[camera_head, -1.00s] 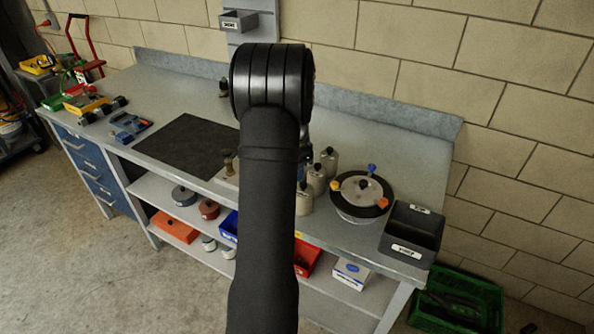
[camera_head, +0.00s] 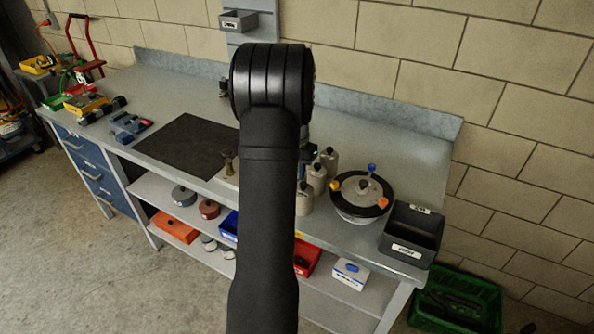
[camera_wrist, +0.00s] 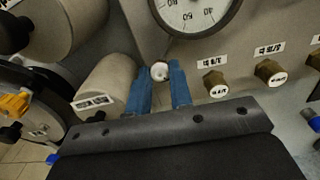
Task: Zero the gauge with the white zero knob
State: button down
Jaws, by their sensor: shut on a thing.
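The gauge (camera_wrist: 196,14) shows at the top of the wrist view, with a white dial, dark numbers and a dark rim, partly cut off by the frame edge. The white zero knob (camera_wrist: 159,71) sits just below the gauge rim. My gripper (camera_wrist: 161,76) has its two blue fingers on either side of the knob and is shut on it. In the head view my own arm hides the gauge, the knob and the fingertips.
Brass fittings (camera_wrist: 270,72) with white labels are right of my fingers. Beige cylinders (camera_wrist: 108,84) stand close on the left. A round black-rimmed pot (camera_head: 361,194) and a dark grey bin (camera_head: 412,235) stand on the bench's right end. A dark mat (camera_head: 187,146) lies left.

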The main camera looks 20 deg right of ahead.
jog(key=n, duration=0.6)
jog(key=shift+n, duration=0.3)
dwell(0.4)
jog(key=c, duration=1.3)
grip_release()
